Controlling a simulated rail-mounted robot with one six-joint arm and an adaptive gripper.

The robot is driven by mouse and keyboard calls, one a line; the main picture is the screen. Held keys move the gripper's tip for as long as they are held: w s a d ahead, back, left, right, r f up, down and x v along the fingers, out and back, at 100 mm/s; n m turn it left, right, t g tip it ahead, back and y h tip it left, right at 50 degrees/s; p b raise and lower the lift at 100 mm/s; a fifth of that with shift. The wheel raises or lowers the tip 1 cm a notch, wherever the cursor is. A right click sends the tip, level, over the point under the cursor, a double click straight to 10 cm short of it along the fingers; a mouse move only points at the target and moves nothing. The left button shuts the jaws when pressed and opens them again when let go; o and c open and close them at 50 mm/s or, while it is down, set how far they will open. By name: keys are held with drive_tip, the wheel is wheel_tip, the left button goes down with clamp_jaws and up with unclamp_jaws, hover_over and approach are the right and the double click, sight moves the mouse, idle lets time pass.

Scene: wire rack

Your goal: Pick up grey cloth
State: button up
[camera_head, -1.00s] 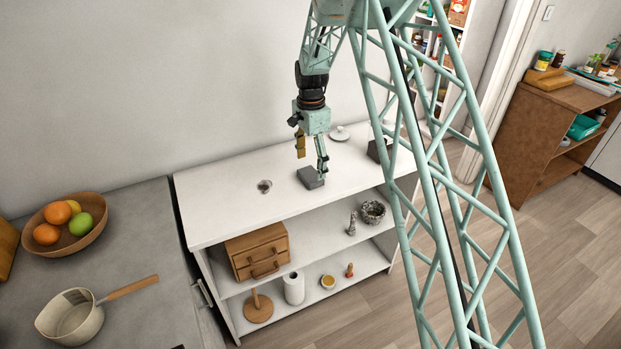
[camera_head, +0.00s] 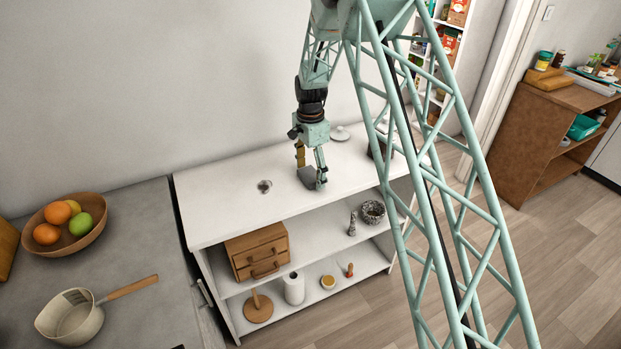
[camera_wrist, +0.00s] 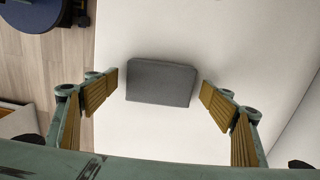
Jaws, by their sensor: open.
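The grey cloth (camera_wrist: 160,82) is a folded dark grey rectangle lying flat on the white top of the shelf unit. In the head view the cloth (camera_head: 307,178) is partly hidden behind my gripper (camera_head: 311,184). In the wrist view my gripper (camera_wrist: 160,86) is open, with one ribbed yellow finger pad to the left of the cloth and one to the right. A small gap shows between each pad and the cloth. Nothing is held.
On the white shelf top (camera_head: 225,205) stand a small metal cup (camera_head: 264,186) to the left and a pale lidded dish (camera_head: 340,133) behind. A dark object stands to the right, partly hidden by my arm. The front of the top is clear.

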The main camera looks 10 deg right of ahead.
sight(311, 177)
drive_tip(key=shift+c, duration=0.2)
drive_tip(key=c, duration=0.9)
drive_tip(key=shift+r, duration=0.2)
drive_tip(key=shift+r, duration=1.65)
drive_tip(key=shift+s, duration=0.7)
drive_tip(key=s, duration=0.5)
drive_tip(key=s+r, duration=0.1)
drive_tip(key=s, duration=0.8)
drive_tip(key=shift+s+a+r+b, duration=0.1)
drive_tip(key=shift+s+r+b, duration=0.05)
drive_tip(key=shift+s+b, duration=0.2)
drive_tip(key=shift+o, duration=0.3)
drive_tip(key=shift+w, duration=0.15)
